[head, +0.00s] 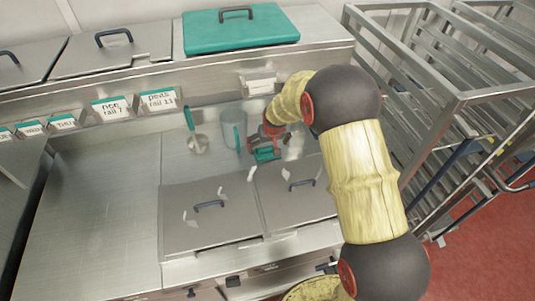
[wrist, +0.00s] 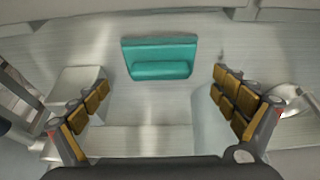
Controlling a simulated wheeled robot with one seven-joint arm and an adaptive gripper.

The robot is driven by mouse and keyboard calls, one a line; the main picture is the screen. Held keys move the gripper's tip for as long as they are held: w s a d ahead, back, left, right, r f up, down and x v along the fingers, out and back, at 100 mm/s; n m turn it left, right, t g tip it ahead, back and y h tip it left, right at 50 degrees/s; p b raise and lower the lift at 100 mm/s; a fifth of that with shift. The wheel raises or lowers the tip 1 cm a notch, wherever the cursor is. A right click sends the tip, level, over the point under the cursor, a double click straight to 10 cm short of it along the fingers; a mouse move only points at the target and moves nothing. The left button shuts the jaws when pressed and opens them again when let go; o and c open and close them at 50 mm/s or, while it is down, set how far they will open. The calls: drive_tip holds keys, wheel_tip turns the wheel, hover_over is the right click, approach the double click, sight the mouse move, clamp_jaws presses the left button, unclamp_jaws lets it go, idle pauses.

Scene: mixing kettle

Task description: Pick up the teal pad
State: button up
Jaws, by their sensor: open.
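The teal pad (wrist: 160,60) lies on the steel counter, upper middle in the wrist view, with a raised bar along its lower half. In the head view the teal pad (head: 266,154) shows just below my gripper (head: 268,140), partly hidden by it. My gripper (wrist: 162,105) is open in the wrist view, with its ribbed yellow-brown fingers spread wide to the left and right. The pad lies ahead of the gap between them, apart from both fingers. Nothing is held.
A clear jug with a teal handle (head: 234,130) and a ladle with a teal handle (head: 195,137) stand left of my gripper. Two steel lids (head: 210,228) lie in front. A teal lid (head: 240,32) sits on the back ledge. A steel rack (head: 450,110) stands at right.

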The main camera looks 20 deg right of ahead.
sight(267, 151)
drive_tip(key=x, duration=0.2)
drive_tip(key=shift+w+f, duration=0.15)
drive_tip(key=shift+f, duration=0.25)
drive_tip(key=shift+r, duration=0.1)
drive_tip(key=c, duration=1.5)
